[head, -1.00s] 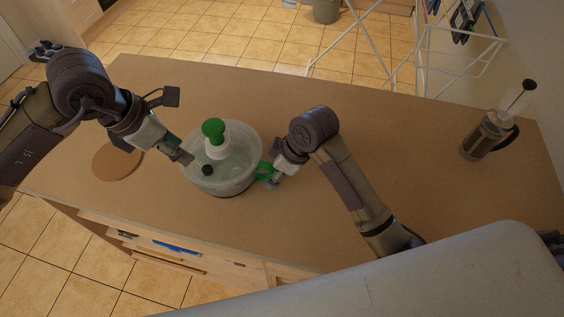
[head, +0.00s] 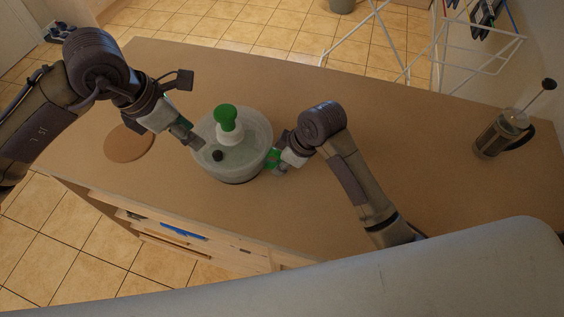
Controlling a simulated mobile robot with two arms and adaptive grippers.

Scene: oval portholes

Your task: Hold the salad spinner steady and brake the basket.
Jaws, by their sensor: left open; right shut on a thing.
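The salad spinner (head: 236,174) stands upright on the counter, with a pale clear lid, a green-topped knob (head: 226,114) and a small black button (head: 217,155) on the lid. My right gripper (head: 277,160) is shut on the green handle (head: 271,157) at the spinner's right side; its fingers partly hide the handle. My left gripper (head: 190,111) is open at the spinner's left, its fingers spread wide. Its lower fingertip is by the lid's left edge, near the black button; I cannot tell whether it touches. The basket inside is not clear through the lid.
A round brown board (head: 129,143) lies left of the spinner, below my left arm. A French press (head: 495,138) stands at the counter's far right. The brown counter (head: 400,130) is clear between my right arm and the press. A white drying rack (head: 478,58) stands beyond the far edge.

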